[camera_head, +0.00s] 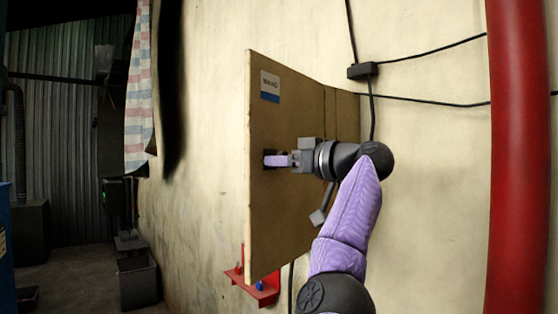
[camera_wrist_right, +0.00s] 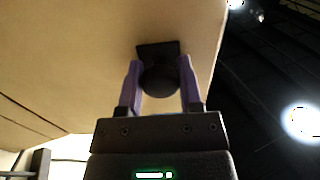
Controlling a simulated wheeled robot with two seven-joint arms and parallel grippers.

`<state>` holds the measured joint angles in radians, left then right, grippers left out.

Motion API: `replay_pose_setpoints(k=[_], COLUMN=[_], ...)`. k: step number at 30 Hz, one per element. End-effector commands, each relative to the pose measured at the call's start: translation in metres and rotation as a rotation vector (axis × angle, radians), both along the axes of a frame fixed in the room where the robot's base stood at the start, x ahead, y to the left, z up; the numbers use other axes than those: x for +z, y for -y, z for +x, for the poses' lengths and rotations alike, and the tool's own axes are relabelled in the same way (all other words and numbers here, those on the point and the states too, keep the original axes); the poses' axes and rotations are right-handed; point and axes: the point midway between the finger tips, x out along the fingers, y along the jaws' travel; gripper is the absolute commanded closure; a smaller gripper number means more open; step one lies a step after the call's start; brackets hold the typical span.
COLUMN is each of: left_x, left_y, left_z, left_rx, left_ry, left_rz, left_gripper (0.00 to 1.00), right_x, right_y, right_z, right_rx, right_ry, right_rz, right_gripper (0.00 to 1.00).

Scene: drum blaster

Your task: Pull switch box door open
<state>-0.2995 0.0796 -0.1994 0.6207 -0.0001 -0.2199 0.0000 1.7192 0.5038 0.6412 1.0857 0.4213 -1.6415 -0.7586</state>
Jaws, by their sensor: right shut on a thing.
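The switch box door (camera_head: 285,215) is a tan panel in the middle of the head view, with a white and blue label near its top left corner. A small black handle (camera_wrist_right: 160,80) sticks out from it near the free edge. My right gripper (camera_head: 272,160) reaches in from the right. Its two purple fingers stand on either side of the handle in the right wrist view (camera_wrist_right: 159,68), shut on it. The vertical seams toward the panel's right show, but I cannot tell how far the door stands open. My left gripper is not in view.
A red bracket (camera_head: 262,292) sits under the panel. A thick red pipe (camera_head: 517,150) runs down at the right. Black cables and a small junction box (camera_head: 362,71) are on the wall. A striped cloth (camera_head: 139,100) hangs at the left.

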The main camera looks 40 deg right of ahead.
Motion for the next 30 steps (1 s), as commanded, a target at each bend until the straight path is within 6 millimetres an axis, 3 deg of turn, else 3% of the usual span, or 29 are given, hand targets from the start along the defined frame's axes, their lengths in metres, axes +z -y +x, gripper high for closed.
replay_pose_setpoints(k=[15, 16, 20, 30], left_x=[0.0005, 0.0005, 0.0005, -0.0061], left_y=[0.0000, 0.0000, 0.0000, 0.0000], left_z=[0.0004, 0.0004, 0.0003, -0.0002], left_rx=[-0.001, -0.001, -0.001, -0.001], left_ry=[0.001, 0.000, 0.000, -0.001], left_rz=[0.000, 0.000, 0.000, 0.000], left_gripper=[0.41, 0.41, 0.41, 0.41], right_x=[0.0025, 0.0025, 0.0019, -0.0010], right_y=[0.0014, 0.0014, 0.0012, 0.0033], right_z=[-0.0022, -0.0022, -0.0019, -0.0095], right_rx=[0.011, 0.011, 0.012, 0.010], right_ry=[0.008, 0.008, 0.006, 0.005], right_rz=[-0.001, 0.000, 0.000, 0.000], right_gripper=[1.00, 0.48, 0.21, 0.21])
